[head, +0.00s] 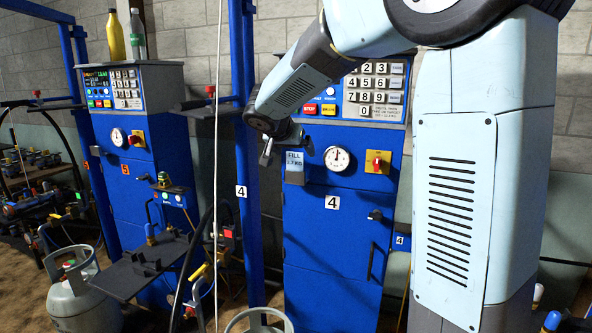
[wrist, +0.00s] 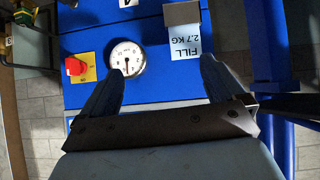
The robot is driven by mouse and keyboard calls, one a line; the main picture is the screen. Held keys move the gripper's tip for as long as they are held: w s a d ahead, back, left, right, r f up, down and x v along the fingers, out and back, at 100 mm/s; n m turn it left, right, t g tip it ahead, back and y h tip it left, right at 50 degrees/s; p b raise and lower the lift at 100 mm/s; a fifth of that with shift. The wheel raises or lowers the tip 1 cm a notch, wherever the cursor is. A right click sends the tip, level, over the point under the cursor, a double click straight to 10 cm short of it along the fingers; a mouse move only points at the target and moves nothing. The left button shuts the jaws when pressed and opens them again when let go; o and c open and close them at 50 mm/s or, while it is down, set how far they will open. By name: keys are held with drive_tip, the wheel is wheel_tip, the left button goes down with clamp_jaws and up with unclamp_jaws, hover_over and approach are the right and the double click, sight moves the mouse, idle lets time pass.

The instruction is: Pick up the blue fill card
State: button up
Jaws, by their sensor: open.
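The pale blue fill card (head: 294,159) stands in a small grey holder (head: 295,178) on the front of the blue cabinet numbered 4. In the wrist view the card (wrist: 184,42) appears upside down, reading "FILL 2.7 KG", with its lower part in the holder (wrist: 181,14). My gripper (head: 268,152) is at the left of the card in the head view. In the wrist view my gripper (wrist: 164,74) is open and empty, its fingers apart. The card is beyond the fingertips, nearer the right finger, and not between them.
A round gauge (head: 337,159) and a red knob on a yellow plate (head: 378,162) are right of the card. The keypad (head: 376,90) is above. A blue post (head: 247,150) stands to the left. A second blue cabinet (head: 135,160) and a grey gas cylinder (head: 78,290) are farther left.

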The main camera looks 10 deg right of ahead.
drive_tip(key=w+a, duration=0.3)
drive_tip(key=w, duration=0.1)
approach(295, 160)
drive_tip(key=shift+t, duration=0.4)
drive_tip(key=w+f, duration=0.1)
drive_tip(key=w+d+f, duration=0.1)
drive_tip(key=f, duration=0.2)
drive_tip(key=shift+w+d, duration=0.25)
drive_tip(key=shift+w, duration=0.15)
drive_tip(key=shift+d+r+x, duration=0.15)
drive_tip(key=shift+x, duration=1.2)
drive_tip(key=shift+d+r+x, duration=0.15)
drive_tip(key=shift+x, duration=1.25)
drive_tip(key=c, duration=1)
